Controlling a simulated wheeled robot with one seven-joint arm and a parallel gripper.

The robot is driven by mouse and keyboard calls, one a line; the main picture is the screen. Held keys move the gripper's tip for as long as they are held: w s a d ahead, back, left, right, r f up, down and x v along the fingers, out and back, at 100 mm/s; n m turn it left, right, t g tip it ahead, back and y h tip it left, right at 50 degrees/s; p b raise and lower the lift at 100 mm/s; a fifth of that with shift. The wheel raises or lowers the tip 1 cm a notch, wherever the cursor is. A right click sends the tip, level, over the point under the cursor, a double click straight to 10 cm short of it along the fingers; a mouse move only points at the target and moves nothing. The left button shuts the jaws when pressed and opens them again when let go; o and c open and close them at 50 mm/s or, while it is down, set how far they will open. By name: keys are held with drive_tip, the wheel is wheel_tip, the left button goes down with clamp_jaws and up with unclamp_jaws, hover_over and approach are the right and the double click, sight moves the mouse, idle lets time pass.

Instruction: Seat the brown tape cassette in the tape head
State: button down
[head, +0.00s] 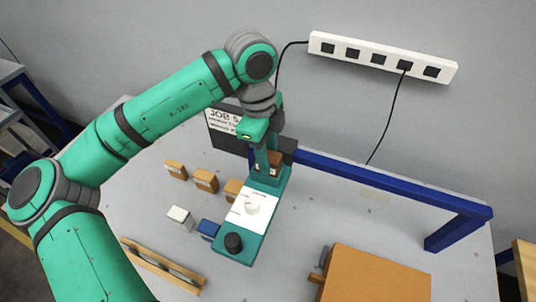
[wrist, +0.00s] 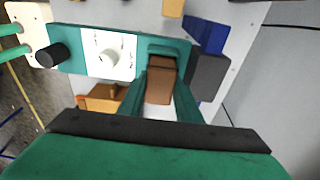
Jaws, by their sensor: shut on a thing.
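My gripper (wrist: 160,88) is shut on the brown tape cassette (wrist: 161,74), which sits between the two teal fingers in the wrist view. The cassette is at the end of a teal unit, which I take to be the tape head (wrist: 67,47), with a white panel, a pale knob and a black knob. Its near end overlaps a dark opening in the unit; whether it is fully in cannot be told. In the head view my gripper (head: 268,160) is over the far end of the teal unit (head: 231,252), and only a little brown shows between the fingers.
Several orange-brown blocks (head: 206,181), a white block (head: 180,216) and a blue block (head: 208,229) stand left of the unit. A blue rail (head: 380,182) runs behind, and an orange box (head: 375,278) stands front right.

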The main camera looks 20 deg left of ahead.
drive_tip(key=shift+f, duration=0.15)
drive_tip(key=c, duration=1.3)
unclamp_jaws()
wheel_tip(320, 180, up, 12)
drive_tip(key=a, duration=0.1)
drive_tip(key=shift+a+r, duration=0.2)
drive_tip(key=shift+a, duration=0.05)
drive_tip(key=shift+w, duration=0.1)
